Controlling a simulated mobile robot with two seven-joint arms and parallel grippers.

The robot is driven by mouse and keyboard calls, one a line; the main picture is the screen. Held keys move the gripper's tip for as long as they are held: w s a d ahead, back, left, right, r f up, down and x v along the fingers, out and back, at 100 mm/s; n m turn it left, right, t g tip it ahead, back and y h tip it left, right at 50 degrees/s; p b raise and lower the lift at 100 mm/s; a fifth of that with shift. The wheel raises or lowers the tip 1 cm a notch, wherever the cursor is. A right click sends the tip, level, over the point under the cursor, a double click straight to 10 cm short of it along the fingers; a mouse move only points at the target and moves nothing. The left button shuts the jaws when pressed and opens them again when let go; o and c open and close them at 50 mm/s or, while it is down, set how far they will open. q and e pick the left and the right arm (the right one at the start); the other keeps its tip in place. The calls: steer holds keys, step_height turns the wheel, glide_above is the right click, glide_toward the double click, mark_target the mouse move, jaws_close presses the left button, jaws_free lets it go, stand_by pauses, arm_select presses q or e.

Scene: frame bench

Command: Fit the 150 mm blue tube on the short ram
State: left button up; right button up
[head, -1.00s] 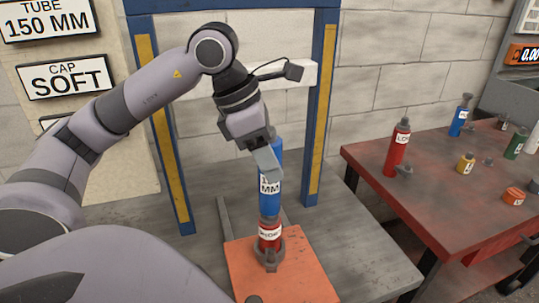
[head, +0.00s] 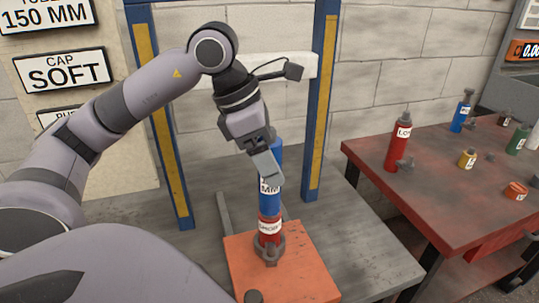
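My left gripper (head: 266,165) is shut on the blue tube (head: 269,203), with one finger across its front partly covering a white label that reads "MM". The tube is upright. It stands directly over the red short ram (head: 270,240), which has a white label and sits in a grey collar on the orange plate (head: 300,270). The tube's lower end meets the ram's top, with no gap visible. I cannot tell how far it is seated. My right gripper is not in view.
A blue frame (head: 320,110) with yellow strips stands behind the plate. A red table (head: 430,185) at right holds a red cylinder (head: 397,145), a blue one (head: 461,112), a yellow one (head: 467,159) and other small parts. Signs at left read "150 MM" and "CAP SOFT (head: 62,75)".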

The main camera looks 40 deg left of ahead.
arm_select(q)
steer(key=p+v, duration=0.1)
steer(key=v, duration=0.6)
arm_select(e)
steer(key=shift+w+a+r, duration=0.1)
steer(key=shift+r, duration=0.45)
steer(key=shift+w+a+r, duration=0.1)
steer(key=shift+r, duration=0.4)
arm_select(q)
steer(key=shift+r, duration=0.1)
